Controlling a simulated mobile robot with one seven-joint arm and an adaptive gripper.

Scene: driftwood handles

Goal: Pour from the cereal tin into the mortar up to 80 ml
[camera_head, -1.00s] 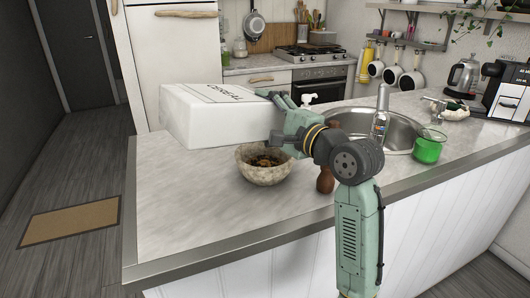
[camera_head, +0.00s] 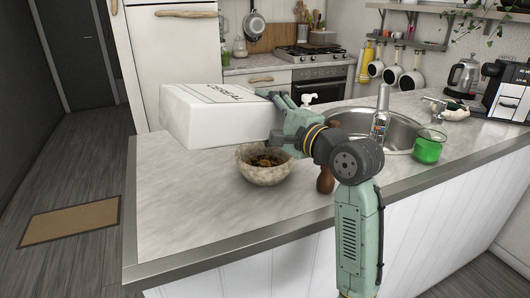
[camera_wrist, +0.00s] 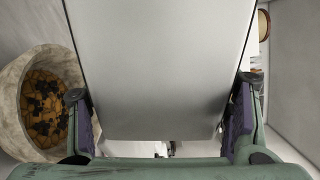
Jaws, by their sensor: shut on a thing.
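The white cereal tin (camera_head: 205,118) lies tipped on its side in the air above the counter, its "CEREAL" label facing up. My gripper (camera_head: 290,118) is shut on it; in the wrist view the tin (camera_wrist: 160,70) fills the space between the two fingers (camera_wrist: 160,118). The stone mortar (camera_head: 264,172) stands on the counter below, under the right part of the tin and my gripper. Brown and dark pieces lie inside the mortar (camera_wrist: 28,75), as the wrist view shows at left. The tin's opening is not visible, and no falling stream shows.
A brown wooden object, perhaps the pestle (camera_head: 325,181), stands right of the mortar, partly behind my arm. A sink (camera_head: 352,116) and a glass of green liquid (camera_head: 429,147) are farther right. The counter's left front (camera_head: 185,220) is clear.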

